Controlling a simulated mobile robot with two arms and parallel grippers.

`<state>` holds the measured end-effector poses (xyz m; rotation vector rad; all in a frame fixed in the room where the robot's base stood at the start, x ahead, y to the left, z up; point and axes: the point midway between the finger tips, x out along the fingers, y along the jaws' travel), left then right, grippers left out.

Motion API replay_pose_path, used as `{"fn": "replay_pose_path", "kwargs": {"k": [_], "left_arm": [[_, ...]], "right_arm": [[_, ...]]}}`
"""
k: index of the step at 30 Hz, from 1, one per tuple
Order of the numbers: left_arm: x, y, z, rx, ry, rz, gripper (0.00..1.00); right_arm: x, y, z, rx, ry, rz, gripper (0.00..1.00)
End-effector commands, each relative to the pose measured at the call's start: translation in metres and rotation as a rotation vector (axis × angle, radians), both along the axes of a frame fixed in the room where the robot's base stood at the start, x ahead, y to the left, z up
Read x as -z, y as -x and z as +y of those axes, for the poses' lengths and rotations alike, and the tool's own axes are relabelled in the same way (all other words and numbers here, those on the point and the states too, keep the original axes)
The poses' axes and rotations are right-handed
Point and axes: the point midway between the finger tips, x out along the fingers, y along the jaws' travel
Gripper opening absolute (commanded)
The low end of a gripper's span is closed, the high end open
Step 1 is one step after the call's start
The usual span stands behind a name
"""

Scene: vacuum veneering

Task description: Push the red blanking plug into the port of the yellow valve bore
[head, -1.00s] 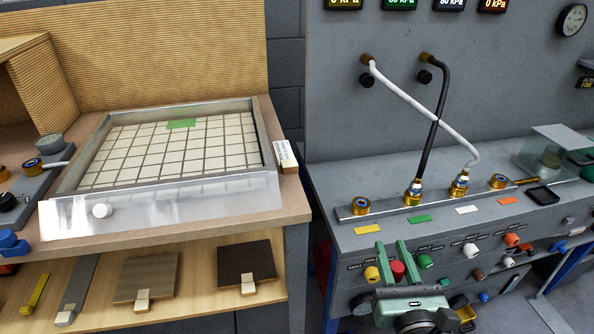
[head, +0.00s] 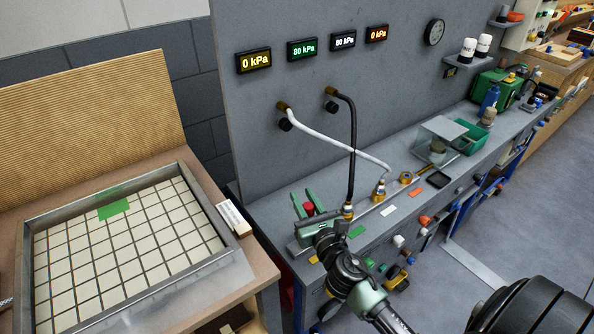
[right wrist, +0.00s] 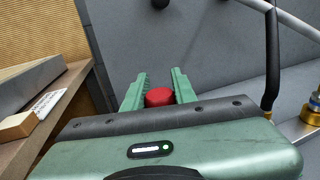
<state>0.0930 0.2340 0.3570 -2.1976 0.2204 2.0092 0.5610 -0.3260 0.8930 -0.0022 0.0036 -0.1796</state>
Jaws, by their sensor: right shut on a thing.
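The red plug (head: 308,209) is between the green fingers of my right gripper (head: 309,202), which is shut on it. They are above the left end of the metal manifold strip (head: 300,247) on the grey bench. The plug also shows between the fingers in the right wrist view (right wrist: 159,97). The yellow label (head: 313,260) is partly visible at the bench's front edge. The brass yellow port behind it is hidden by my right gripper and wrist, so I cannot tell the gap between plug and port. My left gripper is out of view.
A black hose (head: 353,130) runs down to a brass fitting just right of my gripper. A white hose (head: 345,148) joins a fitting farther right. The gridded table (head: 38,215) stands left. The yellow display (head: 254,61) reads 0 kPa.

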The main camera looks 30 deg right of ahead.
Motion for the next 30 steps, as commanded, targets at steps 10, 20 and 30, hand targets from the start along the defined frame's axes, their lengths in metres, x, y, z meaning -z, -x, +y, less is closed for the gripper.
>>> {"fn": "replay_pose_path", "kwargs": {"k": [10, 20, 30], "left_arm": [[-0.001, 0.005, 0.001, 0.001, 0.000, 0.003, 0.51], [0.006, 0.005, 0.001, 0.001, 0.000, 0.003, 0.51], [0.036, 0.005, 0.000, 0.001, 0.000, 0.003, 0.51]], "right_arm": [[0.000, -0.001, -0.003, 0.004, -0.003, 0.001, 0.00], [0.009, -0.001, -0.003, 0.004, -0.002, 0.003, 0.00], [0.042, -0.001, -0.003, 0.004, -0.002, 0.003, 0.00]]}}
